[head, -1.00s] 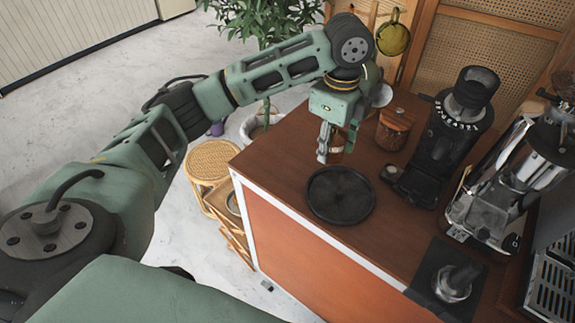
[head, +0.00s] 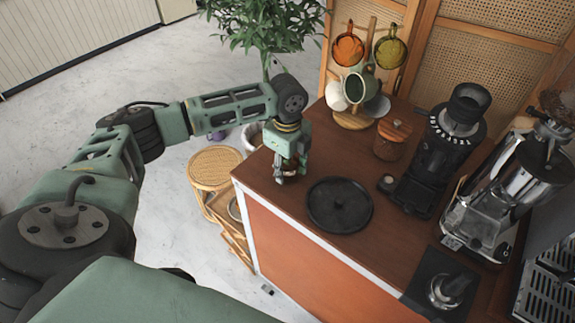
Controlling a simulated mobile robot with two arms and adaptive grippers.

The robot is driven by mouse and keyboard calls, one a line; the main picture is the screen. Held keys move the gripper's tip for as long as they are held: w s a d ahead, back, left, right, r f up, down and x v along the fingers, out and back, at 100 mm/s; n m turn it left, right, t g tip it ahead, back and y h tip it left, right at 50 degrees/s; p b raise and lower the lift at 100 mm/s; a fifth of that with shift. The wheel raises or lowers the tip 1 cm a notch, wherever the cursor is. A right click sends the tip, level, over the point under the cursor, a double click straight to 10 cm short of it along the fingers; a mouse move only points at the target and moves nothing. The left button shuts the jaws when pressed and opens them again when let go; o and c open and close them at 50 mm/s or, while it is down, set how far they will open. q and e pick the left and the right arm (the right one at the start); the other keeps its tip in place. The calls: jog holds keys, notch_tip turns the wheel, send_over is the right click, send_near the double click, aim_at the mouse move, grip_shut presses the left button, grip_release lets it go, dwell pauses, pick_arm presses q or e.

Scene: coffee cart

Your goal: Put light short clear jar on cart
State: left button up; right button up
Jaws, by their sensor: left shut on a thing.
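My left gripper (head: 281,178) is low over the left back part of the wooden cart top (head: 262,172), left of and behind the round black tray (head: 340,206). It is shut on a small brownish see-through thing (head: 293,173), mostly hidden by the fingers; this looks like a short jar. I cannot tell whether it touches the cart top. Another clear jar with brown contents and a wooden lid (head: 393,137) stands upright behind the tray to the right. My right gripper is not in view.
A mug stand (head: 352,118) with several mugs stands at the back. A black grinder (head: 437,155) and a silver-and-clear machine (head: 500,195) fill the right side. A round rattan stool (head: 215,166) is left of the cart. The cart top around the tray is clear.

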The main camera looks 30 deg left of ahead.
pick_arm(q)
jog(key=shift+f, duration=0.1)
jog(key=o, duration=1.3)
notch_tip(320, 180, up, 12)
jog(key=shift+r+b, duration=0.1)
jog(key=shift+b, duration=1.15)
